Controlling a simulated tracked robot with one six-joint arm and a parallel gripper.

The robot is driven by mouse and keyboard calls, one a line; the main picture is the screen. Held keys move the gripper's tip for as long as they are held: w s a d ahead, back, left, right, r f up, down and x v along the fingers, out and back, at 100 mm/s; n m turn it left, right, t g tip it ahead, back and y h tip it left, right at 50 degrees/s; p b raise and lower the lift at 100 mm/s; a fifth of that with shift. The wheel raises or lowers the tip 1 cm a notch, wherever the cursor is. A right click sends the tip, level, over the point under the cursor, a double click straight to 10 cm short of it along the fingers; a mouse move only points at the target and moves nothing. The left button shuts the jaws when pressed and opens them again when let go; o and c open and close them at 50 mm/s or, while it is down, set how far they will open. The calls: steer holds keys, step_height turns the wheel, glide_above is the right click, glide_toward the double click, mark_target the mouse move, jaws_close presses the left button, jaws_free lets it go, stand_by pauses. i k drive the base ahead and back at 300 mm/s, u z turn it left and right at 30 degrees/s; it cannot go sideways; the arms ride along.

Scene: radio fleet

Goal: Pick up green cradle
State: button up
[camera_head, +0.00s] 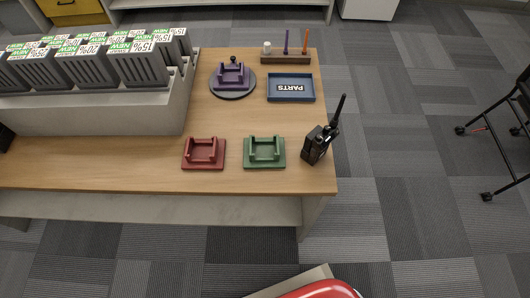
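The green cradle (264,153) sits flat on the wooden table near its front right edge, in the head camera view. It is a square base with low raised walls, and it looks empty. A red cradle (204,154) of like shape lies to its left, with a gap between them. A black handheld radio (317,145) stands close to its right, its antenna leaning up and right. My gripper is not in view.
A purple cradle (231,75) sits on a dark round disc (232,92) farther back. A blue PARTS tray (291,88) and a pen holder (286,59) stand at the back right. A grey rack (150,118) of labelled units fills the left. A chair (497,130) stands right.

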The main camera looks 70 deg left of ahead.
mark_target(259, 153)
steer(key=k, duration=1.65)
steer(key=u, duration=2.15)
steer(key=i, duration=0.8)
steer(key=u, duration=0.05)
